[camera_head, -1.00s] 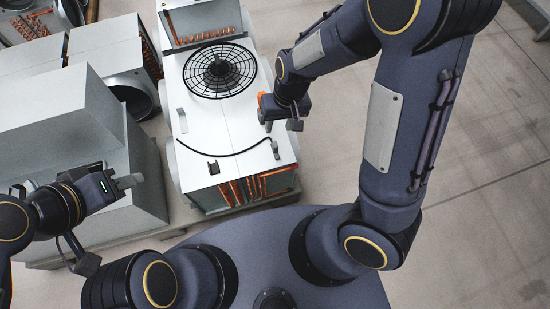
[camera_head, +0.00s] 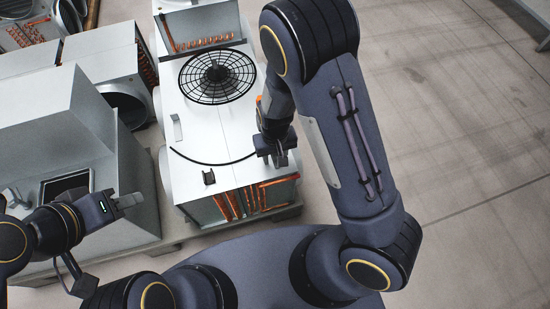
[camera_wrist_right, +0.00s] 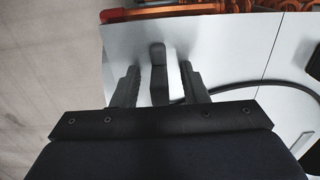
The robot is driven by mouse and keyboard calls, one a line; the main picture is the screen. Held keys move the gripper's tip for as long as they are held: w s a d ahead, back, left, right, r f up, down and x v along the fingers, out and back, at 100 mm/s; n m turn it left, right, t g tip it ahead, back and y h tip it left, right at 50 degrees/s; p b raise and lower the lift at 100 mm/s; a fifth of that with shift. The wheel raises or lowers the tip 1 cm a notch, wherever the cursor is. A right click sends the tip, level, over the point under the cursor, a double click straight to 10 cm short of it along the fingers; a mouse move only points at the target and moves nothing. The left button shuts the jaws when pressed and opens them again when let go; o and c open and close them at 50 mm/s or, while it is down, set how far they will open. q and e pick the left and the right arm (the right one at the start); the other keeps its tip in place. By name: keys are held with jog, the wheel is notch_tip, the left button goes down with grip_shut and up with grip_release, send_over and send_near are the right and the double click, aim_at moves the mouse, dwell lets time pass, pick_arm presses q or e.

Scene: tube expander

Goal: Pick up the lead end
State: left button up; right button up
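The lead is a thin black cable (camera_head: 212,163) curving across the white top of the unit (camera_head: 230,130). A grey upright piece (camera_head: 177,127) stands by its left end. Its right end is hidden by my right gripper (camera_head: 277,152) in the head view. In the right wrist view, the dark grey lead end (camera_wrist_right: 158,72) stands between the two fingers of my right gripper (camera_wrist_right: 158,84), with a gap on each side. The cable (camera_wrist_right: 235,89) runs off to the right there. My left gripper (camera_head: 128,201) is away at the lower left, holding nothing visible; its finger gap is unclear.
A black fan grille (camera_head: 217,75) is on the unit's top behind the cable. A small black clip (camera_head: 209,177) sits near the front edge, above copper tubes (camera_head: 240,200). Large grey ducting (camera_head: 60,120) stands at the left. The floor at right (camera_head: 470,150) is clear.

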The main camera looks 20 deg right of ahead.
jog(key=shift+r, duration=0.1)
grip_shut()
